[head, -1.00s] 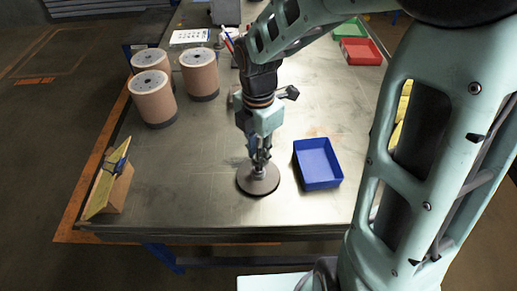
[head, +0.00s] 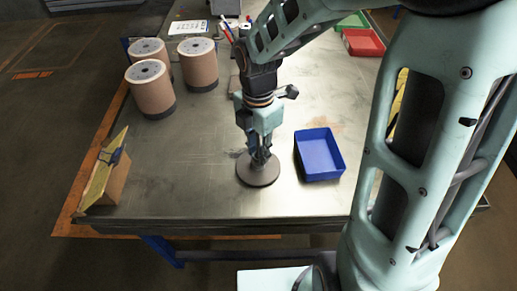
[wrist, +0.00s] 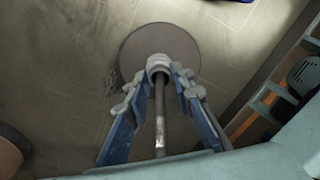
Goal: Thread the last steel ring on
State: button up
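A round grey disc base (head: 257,176) lies flat on the metal table, and it fills the upper middle of the wrist view (wrist: 140,48). A thin metal post (wrist: 160,120) rises from it towards the wrist camera. A pale steel ring (wrist: 158,64) is around the post, low down near the base. My gripper (wrist: 158,75) points down over the base, with one fingertip on each side of the ring, apparently touching it. Whether other rings lie beneath this one is hidden. In the head view my gripper (head: 259,157) covers the post and ring.
An empty-looking blue tray (head: 319,156) stands just right of the base. Several tan cylinders (head: 151,90) stand at the back left. A yellow-faced wedge (head: 107,172) is at the left front corner. Red tray (head: 363,42) and green tray lie at the back right. The front table is clear.

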jog(key=o, duration=0.4)
notch_tip(320, 180, up, 12)
dwell(0.5)
notch_tip(320, 180, up, 2)
jog(key=shift+r+p, duration=0.25)
jog(key=shift+p, duration=0.95)
jog(key=shift+f, duration=0.1)
jog(key=shift+w, duration=0.1)
